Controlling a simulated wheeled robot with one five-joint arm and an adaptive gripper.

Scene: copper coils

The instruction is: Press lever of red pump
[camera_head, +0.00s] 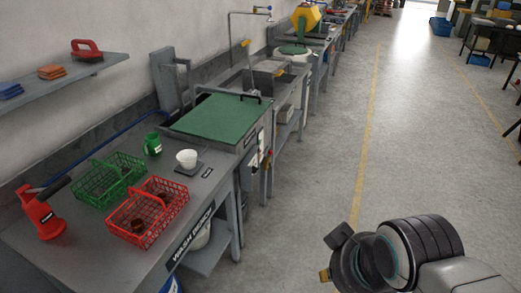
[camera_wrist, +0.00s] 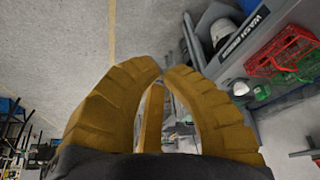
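The red pump (camera_head: 42,215) stands upright on the left end of the grey wash bench in the head view. Its dark lever (camera_head: 54,188) slants up and to the right from the top. I cannot make out the pump in the wrist view. My gripper's yellow fingers (camera_wrist: 163,70) curve together in the wrist view, with their tips meeting or nearly so and nothing held between them. In the head view my wrist is at the lower right, over the open floor, well away from the pump; the fingers are mostly hidden there.
A green basket (camera_head: 111,181) and a red basket (camera_head: 146,214) stand right of the pump. A green mug (camera_head: 152,144) and a white bowl (camera_head: 187,159) are behind them. A shelf (camera_head: 62,88) hangs above the bench. The aisle floor (camera_head: 300,215) is clear.

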